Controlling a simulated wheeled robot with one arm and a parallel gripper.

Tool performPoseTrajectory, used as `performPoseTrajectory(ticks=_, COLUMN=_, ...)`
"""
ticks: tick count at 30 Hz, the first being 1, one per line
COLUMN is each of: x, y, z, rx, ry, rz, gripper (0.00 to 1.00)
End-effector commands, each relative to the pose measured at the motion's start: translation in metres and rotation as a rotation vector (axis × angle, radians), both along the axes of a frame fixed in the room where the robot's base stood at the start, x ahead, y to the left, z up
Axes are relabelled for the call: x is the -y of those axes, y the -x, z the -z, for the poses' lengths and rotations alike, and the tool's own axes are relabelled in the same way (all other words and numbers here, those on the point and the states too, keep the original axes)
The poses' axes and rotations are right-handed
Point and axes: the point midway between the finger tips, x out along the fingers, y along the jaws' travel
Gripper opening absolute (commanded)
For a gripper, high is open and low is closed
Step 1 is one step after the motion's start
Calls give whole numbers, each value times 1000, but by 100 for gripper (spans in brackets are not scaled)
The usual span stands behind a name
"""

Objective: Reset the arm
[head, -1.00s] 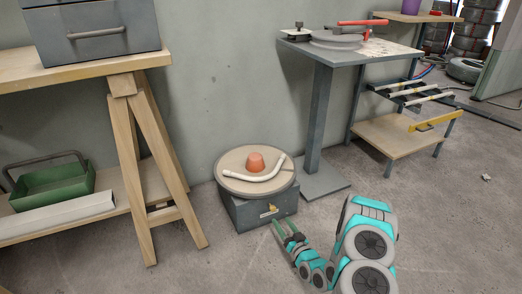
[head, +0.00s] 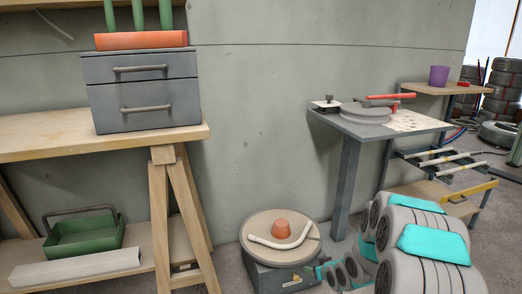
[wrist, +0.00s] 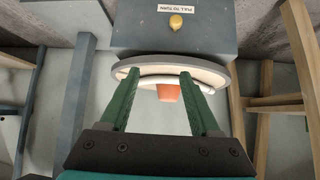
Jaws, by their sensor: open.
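My gripper (wrist: 152,100) is open and empty in the wrist view, with its two green fingers spread apart. Beyond the fingers is a round turntable (wrist: 122,70) on a grey box (wrist: 200,35) labelled "PULL TO TURN". An orange cone-like piece (wrist: 168,92) and a white bent tube (wrist: 205,86) lie on the turntable and show between and behind the fingers. In the head view the turntable (head: 262,222) stands on the floor with the orange piece (head: 280,228) and the white tube (head: 290,243) on it.
A wooden trestle bench (head: 60,145) with a grey drawer unit (head: 145,92) stands at the left, a green tray (head: 85,238) on its lower shelf. A grey pedestal table (head: 365,128) with a bending tool stands right of the turntable. Shelves with a purple cup (head: 438,75) are farther right.

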Motion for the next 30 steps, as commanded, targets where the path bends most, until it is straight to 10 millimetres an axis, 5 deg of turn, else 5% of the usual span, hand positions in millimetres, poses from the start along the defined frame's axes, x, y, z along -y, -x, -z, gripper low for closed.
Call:
performPoseTrajectory(ticks=1, x=1, y=6, z=-21, rx=-22, ry=21, rz=7, gripper=63)
performPoseTrajectory(ticks=14, x=14, y=117, z=-127, rx=-335, ry=149, rz=111, gripper=63)
performPoseTrajectory(ticks=30, x=-9, y=332, z=-244, rx=-736, ry=158, rz=217, gripper=63)
